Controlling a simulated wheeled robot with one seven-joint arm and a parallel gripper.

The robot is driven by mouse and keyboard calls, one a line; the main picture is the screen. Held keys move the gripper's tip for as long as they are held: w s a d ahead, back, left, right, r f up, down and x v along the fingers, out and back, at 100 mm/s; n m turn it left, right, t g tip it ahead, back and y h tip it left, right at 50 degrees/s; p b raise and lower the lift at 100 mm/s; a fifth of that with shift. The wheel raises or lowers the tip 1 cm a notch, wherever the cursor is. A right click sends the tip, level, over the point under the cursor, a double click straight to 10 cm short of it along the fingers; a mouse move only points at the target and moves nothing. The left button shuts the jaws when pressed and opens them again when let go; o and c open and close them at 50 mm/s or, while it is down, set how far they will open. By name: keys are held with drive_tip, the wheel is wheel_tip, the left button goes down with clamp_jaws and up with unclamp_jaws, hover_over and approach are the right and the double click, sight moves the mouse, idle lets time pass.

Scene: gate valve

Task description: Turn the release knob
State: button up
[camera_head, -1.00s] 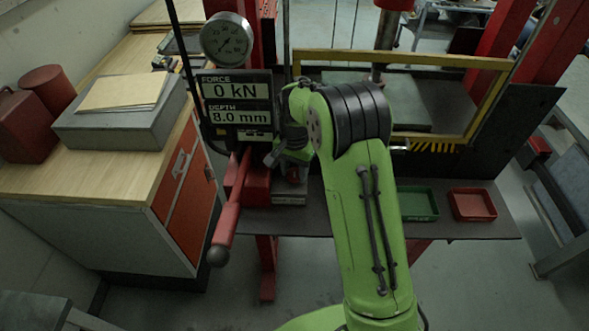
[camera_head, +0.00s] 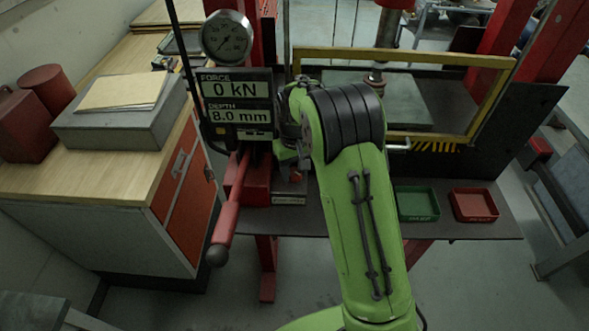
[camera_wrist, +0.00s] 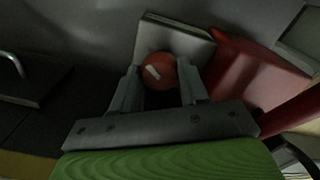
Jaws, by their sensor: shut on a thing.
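The release knob (camera_wrist: 158,72) is a round red knob with a white mark across its face, in the middle of the wrist view. It sits on a pale grey block (camera_wrist: 178,38). My gripper (camera_wrist: 160,69) has one finger on each side of the knob and is shut on it. The mark runs at a slant. In the head view my arm covers most of the gripper area beside the red pump body (camera_head: 257,184), and a small orange-red spot shows there.
A display (camera_head: 236,103) reads 0 kN and 8.0 mm, below a round gauge (camera_head: 227,37). A red lever (camera_head: 227,212) slants down in front. A yellow-framed guard (camera_head: 437,58), a green tray (camera_head: 417,204) and a red tray (camera_head: 473,205) are at right.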

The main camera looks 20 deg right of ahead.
sight(294, 172)
drive_tip(key=shift+n, duration=1.2)
drive_tip(key=o, duration=1.1)
drive_tip(key=shift+c, duration=0.2)
wheel_tip(294, 172, up, 16)
drive_tip(key=p, duration=0.1)
drive_tip(key=shift+f, duration=0.1)
